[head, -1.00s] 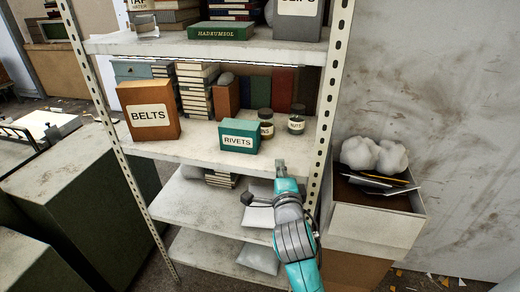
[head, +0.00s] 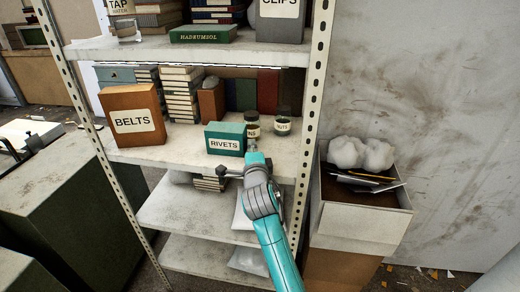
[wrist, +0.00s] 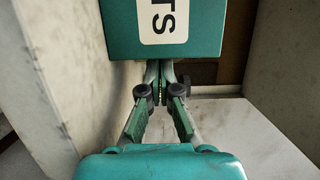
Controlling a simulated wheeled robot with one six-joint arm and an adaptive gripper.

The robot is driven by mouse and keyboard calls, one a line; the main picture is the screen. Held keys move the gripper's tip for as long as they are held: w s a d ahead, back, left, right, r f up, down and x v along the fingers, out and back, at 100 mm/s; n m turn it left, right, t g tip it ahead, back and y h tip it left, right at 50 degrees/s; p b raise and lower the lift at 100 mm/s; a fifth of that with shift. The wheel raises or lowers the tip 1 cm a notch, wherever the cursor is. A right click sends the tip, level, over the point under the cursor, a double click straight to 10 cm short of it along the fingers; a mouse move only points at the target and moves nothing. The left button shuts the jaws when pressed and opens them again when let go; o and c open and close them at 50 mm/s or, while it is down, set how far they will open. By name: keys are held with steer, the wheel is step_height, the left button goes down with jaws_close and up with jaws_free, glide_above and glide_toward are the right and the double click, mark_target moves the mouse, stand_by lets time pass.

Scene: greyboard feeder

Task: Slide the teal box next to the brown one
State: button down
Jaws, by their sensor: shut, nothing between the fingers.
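The teal box (head: 225,144), labelled RIVETS, stands upright on the middle shelf. The brown box (head: 134,148), labelled BELTS, stands to its left with a clear gap of bare shelf between them. My gripper (head: 253,153) is shut and empty, close by the right side of the teal box near its lower right corner. In the wrist view the teal box (wrist: 118,30) fills the top middle, with part of its label showing. The shut fingertips (wrist: 160,68) are at its near edge; I cannot tell whether they touch it.
Two small jars (head: 283,122) stand behind and right of the teal box. Stacked books (head: 182,95) stand at the back. The perforated shelf post (head: 309,140) is close on the right, and another shelf (head: 190,48) is above.

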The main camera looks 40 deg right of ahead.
mark_target(216, 145)
steer(key=shift+w+a, duration=0.15)
steer(key=w+a, duration=0.6)
steer(key=w, duration=0.1)
steer(key=w+a, duration=0.3)
steer(key=w, duration=0.1)
steer(key=shift+w+a, duration=0.2)
steer(key=shift+a, duration=0.2)
steer(key=shift+s+d, duration=0.15)
steer(key=shift+d, duration=0.05)
steer(key=s+d, duration=0.2)
steer(key=s, duration=0.1)
steer(key=shift+s, duration=0.2)
steer(key=v, duration=0.9)
steer(key=shift+a, duration=0.2)
